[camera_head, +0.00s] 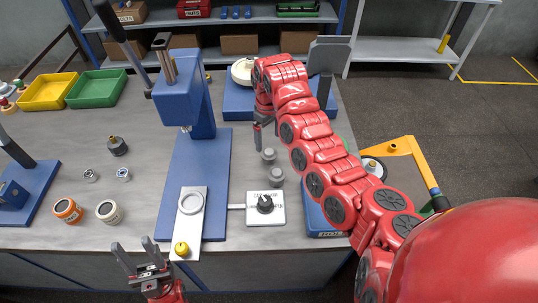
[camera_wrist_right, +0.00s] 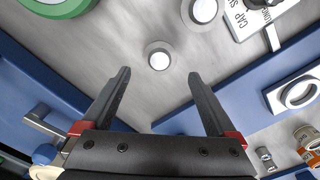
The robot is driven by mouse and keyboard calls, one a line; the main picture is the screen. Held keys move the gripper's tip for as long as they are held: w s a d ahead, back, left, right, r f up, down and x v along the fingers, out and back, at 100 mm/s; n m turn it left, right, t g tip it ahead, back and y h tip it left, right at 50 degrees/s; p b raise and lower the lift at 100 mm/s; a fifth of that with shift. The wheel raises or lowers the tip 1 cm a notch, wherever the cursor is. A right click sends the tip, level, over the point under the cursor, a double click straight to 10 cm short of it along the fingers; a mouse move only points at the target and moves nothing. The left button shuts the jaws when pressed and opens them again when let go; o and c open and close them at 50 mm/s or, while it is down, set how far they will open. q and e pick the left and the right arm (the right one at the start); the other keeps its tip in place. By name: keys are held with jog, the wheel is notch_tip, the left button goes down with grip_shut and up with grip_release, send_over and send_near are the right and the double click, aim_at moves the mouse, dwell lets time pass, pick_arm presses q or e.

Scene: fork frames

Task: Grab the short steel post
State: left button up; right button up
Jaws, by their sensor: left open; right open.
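Two small grey steel posts stand upright on the table, right of the blue press. One post (camera_head: 268,155) is further back; the other post (camera_head: 277,176) is nearer the switch plate. I cannot tell for sure which is shorter. In the right wrist view the further-back post (camera_wrist_right: 158,57) shows its light round top, centred just beyond and between my fingertips. The other post (camera_wrist_right: 203,10) is at the top edge. My right gripper (camera_wrist_right: 158,73) is open and empty; in the head view it (camera_head: 258,133) points down behind the posts. My left gripper (camera_head: 134,256) is open and empty at the table's front edge.
The blue press (camera_head: 187,95) stands left of the posts, with a white plate (camera_head: 190,222) on its base. A switch plate (camera_head: 266,208) lies in front of the posts. Jars, small metal parts and yellow (camera_head: 48,92) and green (camera_head: 97,88) trays are further left.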

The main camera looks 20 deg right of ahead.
aim_at(269, 151)
jog(key=shift+f, duration=0.9)
jog(key=shift+f+p, duration=0.4)
jog(key=shift+p, duration=0.2)
notch_tip(269, 151, down, 4)
jog(key=shift+s+d+r+p, duration=0.1)
jog(key=shift+r+p, duration=0.05)
jog(key=shift+p, duration=0.75)
jog(key=shift+f, duration=0.4)
grip_shut()
